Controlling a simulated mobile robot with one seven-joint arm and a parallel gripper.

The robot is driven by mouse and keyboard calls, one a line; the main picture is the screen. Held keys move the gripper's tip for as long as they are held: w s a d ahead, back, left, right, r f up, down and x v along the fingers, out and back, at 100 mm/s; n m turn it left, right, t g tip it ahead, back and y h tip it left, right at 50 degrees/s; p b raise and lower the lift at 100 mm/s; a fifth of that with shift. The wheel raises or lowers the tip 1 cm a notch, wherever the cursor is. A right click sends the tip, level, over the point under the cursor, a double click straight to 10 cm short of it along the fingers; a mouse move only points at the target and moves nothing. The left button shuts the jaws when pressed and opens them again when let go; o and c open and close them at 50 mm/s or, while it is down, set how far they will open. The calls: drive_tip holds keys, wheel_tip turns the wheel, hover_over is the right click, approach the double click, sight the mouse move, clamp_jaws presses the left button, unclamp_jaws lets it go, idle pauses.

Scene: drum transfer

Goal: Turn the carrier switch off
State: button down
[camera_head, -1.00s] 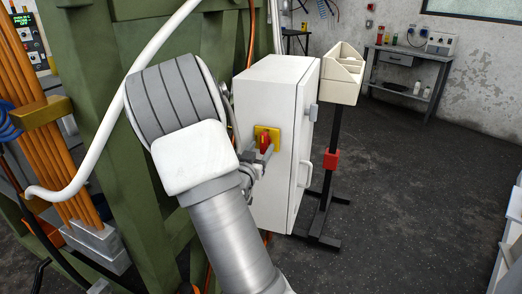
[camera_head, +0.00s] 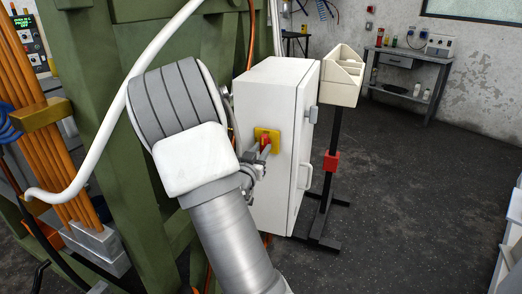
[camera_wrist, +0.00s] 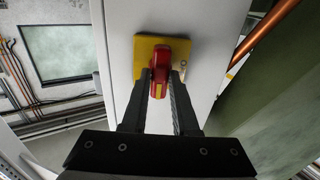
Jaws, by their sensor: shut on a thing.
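The carrier switch is a red handle (camera_head: 265,139) on a yellow plate (camera_head: 275,136), set on the front of a white cabinet (camera_head: 262,92). My gripper (camera_head: 264,152) is at the switch, partly hidden behind my own arm. In the wrist view the red handle (camera_wrist: 161,60) stands out from the yellow plate (camera_wrist: 142,52), between the two dark fingers of my gripper (camera_wrist: 161,80). The fingers are shut on it, one on each side. The handle's exact angle and any marks on the plate are too small to read.
A cream bin (camera_head: 342,76) on a black stand (camera_head: 330,190) is right of the cabinet. A green frame (camera_head: 110,110) with a white hose (camera_head: 115,105) is on the left. A grey workbench (camera_head: 410,58) stands by the back wall.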

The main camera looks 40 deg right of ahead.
drive_tip(key=n+p, duration=0.3)
drive_tip(key=n, duration=0.1)
drive_tip(key=shift+a+r+n, duration=0.1)
drive_tip(key=shift+r+n, duration=0.05)
drive_tip(key=shift+n, duration=0.25)
drive_tip(key=n+p, duration=0.3)
drive_tip(key=n, duration=0.1)
drive_tip(key=shift+n, duration=0.3)
drive_tip(key=n+p, duration=0.2)
drive_tip(key=n, duration=0.2)
drive_tip(key=shift+f+n+p, duration=0.2)
drive_tip(key=shift+n+p, duration=0.7)
drive_tip(key=shift+n, duration=1.3)
drive_tip(key=c, duration=0.7)
unclamp_jaws()
drive_tip(key=p+v, duration=0.1)
drive_tip(key=v, duration=1.6)
drive_tip(key=shift+s+a, duration=0.1)
drive_tip(key=shift+s, duration=0.1)
